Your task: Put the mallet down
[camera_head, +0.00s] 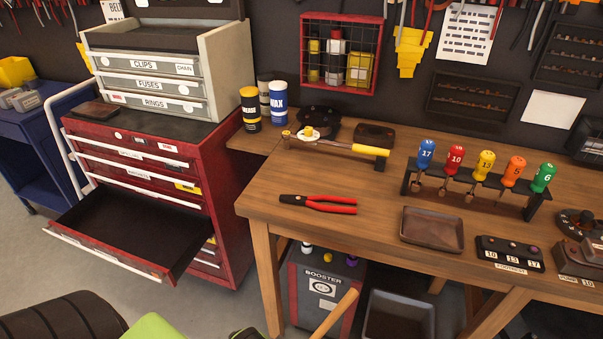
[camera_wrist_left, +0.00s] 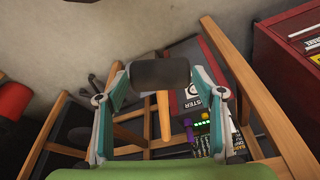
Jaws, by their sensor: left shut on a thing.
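In the left wrist view, my left gripper (camera_wrist_left: 160,76) is shut on the dark, cylindrical head of the mallet (camera_wrist_left: 160,73). The mallet's pale wooden handle (camera_wrist_left: 163,112) extends from the head, with the booster unit and wooden bench legs behind it. In the head view, only the mallet's handle (camera_head: 335,312) shows clearly, slanting up at the bottom edge in front of the booster unit; the head is out of that frame. My right gripper is in neither view.
The wooden workbench (camera_head: 265,208) holds red pliers (camera_head: 318,204), a shallow tray (camera_head: 432,229) and a screwdriver rack (camera_head: 470,195). The red cabinet (camera_head: 215,170) has an open, empty drawer (camera_head: 120,232). A booster unit (camera_head: 322,285) stands under the bench.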

